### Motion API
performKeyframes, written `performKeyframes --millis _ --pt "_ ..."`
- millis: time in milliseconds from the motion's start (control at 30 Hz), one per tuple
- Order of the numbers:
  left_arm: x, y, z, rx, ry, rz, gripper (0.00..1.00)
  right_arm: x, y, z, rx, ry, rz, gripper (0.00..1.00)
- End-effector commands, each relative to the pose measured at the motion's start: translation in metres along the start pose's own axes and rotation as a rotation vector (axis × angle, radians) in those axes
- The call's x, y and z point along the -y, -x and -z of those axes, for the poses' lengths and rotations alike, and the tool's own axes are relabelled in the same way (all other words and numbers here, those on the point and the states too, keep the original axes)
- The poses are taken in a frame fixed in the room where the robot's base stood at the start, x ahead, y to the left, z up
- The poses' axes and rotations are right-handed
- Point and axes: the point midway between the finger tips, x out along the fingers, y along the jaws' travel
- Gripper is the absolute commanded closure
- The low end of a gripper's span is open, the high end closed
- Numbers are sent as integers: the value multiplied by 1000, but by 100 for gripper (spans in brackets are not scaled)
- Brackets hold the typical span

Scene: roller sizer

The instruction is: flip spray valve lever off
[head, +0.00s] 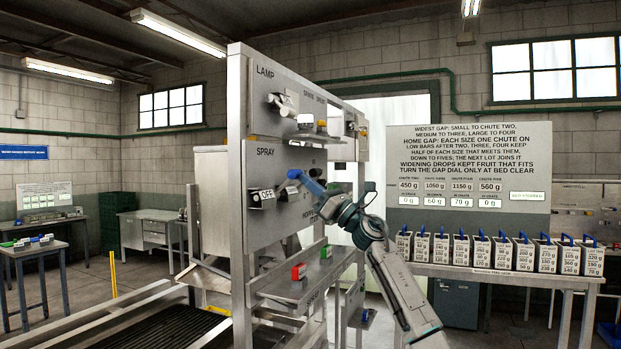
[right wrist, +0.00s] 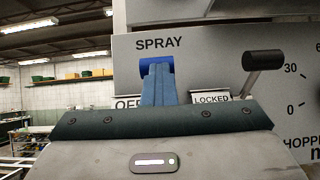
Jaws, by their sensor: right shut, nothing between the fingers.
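The spray valve lever's bright blue grip (right wrist: 151,63) is under the SPRAY lettering in the right wrist view. It also shows in the head view (head: 294,174), on the grey control panel (head: 285,225). My right gripper (right wrist: 158,70) is shut and empty, its fingertips right at the blue grip; I cannot tell whether they touch. It also shows in the head view (head: 306,182), reaching in from the right. An OFF label (right wrist: 126,103) is partly hidden behind the fingers. A LOCKED label (right wrist: 211,99) is to their right. My left gripper is not in view.
A black-knobbed lever (right wrist: 263,60) stands close right of the blue grip. Lamp controls (head: 283,103) stick out above.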

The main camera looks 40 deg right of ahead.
Motion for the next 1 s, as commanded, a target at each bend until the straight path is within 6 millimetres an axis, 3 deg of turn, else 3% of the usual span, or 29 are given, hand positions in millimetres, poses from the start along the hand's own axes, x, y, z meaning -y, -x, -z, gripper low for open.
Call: performKeyframes --millis 33,67,767,1000 --pt "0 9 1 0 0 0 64 0 -6 -18 9 9 7 100" --pt "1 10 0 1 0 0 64 0 -7 -19 3 8 6 100" --pt "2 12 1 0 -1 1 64 -2 -5 -10 -35 1 -4 100" --pt "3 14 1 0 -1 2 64 2 -1 -38 -28 1 -4 100"
